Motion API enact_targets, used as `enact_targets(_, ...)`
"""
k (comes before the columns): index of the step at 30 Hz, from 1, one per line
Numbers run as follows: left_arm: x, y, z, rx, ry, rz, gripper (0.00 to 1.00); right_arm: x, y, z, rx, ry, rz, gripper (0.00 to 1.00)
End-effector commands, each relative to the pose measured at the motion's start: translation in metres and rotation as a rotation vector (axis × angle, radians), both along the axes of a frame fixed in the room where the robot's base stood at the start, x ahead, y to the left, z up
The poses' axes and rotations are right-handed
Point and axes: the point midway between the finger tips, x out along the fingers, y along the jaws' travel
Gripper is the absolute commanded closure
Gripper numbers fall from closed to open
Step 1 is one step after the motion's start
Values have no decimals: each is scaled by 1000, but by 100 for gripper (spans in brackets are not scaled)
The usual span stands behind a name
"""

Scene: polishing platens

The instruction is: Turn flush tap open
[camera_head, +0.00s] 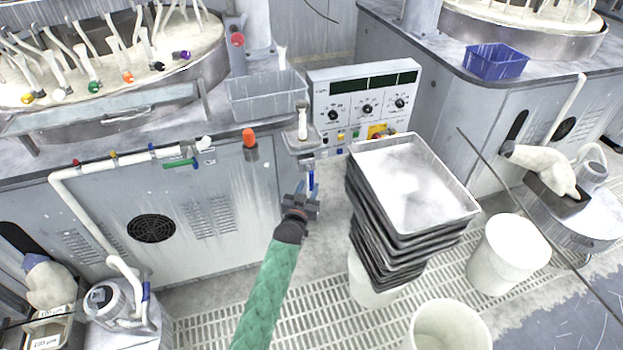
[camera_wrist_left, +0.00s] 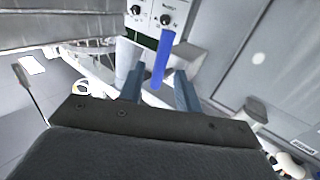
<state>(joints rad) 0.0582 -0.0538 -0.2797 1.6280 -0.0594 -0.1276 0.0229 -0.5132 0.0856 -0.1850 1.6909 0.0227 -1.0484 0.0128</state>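A blue tap lever (camera_head: 311,178) hangs below the small ledge at the right end of the left machine. My left gripper (camera_head: 308,190), on the green-sleeved arm, is just below and around it. In the left wrist view the blue lever (camera_wrist_left: 160,62) stands slightly tilted between the two fingers of my left gripper (camera_wrist_left: 159,90). The fingers are apart, with a visible gap on each side of the lever. I cannot tell its exact depth between them. The lever's pivot is not clear. My right gripper is not in view.
A control panel (camera_head: 365,105) with knobs stands behind the lever. A stack of grey trays (camera_head: 412,185) is close on the right, with white buckets (camera_head: 508,254) beyond. A green-handled valve (camera_head: 180,163) and an orange-red knob (camera_head: 249,137) are on the left machine's front.

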Motion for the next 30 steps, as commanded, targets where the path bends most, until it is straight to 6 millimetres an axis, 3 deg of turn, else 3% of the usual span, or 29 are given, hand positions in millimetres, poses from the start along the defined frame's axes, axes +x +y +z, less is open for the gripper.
enact_targets(9,36,-10,1,-1,1,0,66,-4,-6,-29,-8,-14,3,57)
enact_targets(21,42,-12,0,0,0,0,66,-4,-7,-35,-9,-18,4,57)
enact_targets(27,41,-12,0,0,0,0,100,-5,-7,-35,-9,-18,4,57)
enact_targets(30,41,-12,0,0,1,0,100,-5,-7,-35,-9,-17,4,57)
